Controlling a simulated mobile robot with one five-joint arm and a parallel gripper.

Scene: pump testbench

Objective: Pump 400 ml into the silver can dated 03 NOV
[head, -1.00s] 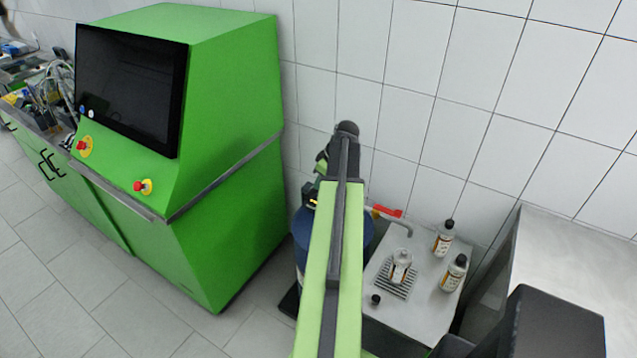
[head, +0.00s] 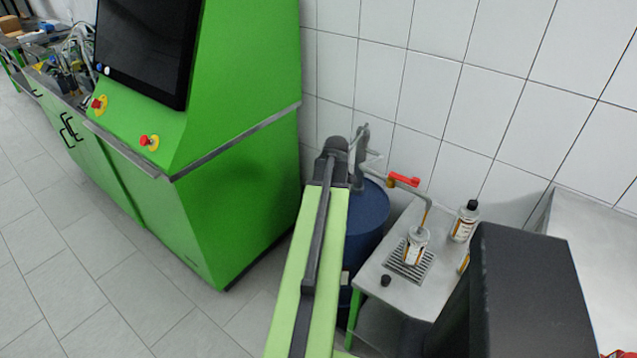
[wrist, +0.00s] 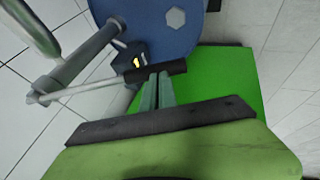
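A blue drum (head: 368,212) carries a hand pump (head: 362,150) with a small yellow-lit meter (wrist: 137,61). My gripper (wrist: 158,78) is at the pump's lever, its fingers close together on the dark grip (wrist: 178,67). A red valve handle (head: 404,180) sits on the outlet pipe, which ends in a down-turned spout (head: 427,206). The spout's lower part looks brownish, like liquid. An uncapped silver can (head: 415,247) with an orange-white label stands upright on the drip grate, under the spout. Its date and the meter's digits are too small to read.
A capped can (head: 464,222) stands behind on the metal table (head: 365,277); another (head: 463,262) is mostly hidden by a dark block of mine. A black cap (head: 386,281) lies in front. A green machine (head: 235,190) stands left and a tiled wall behind.

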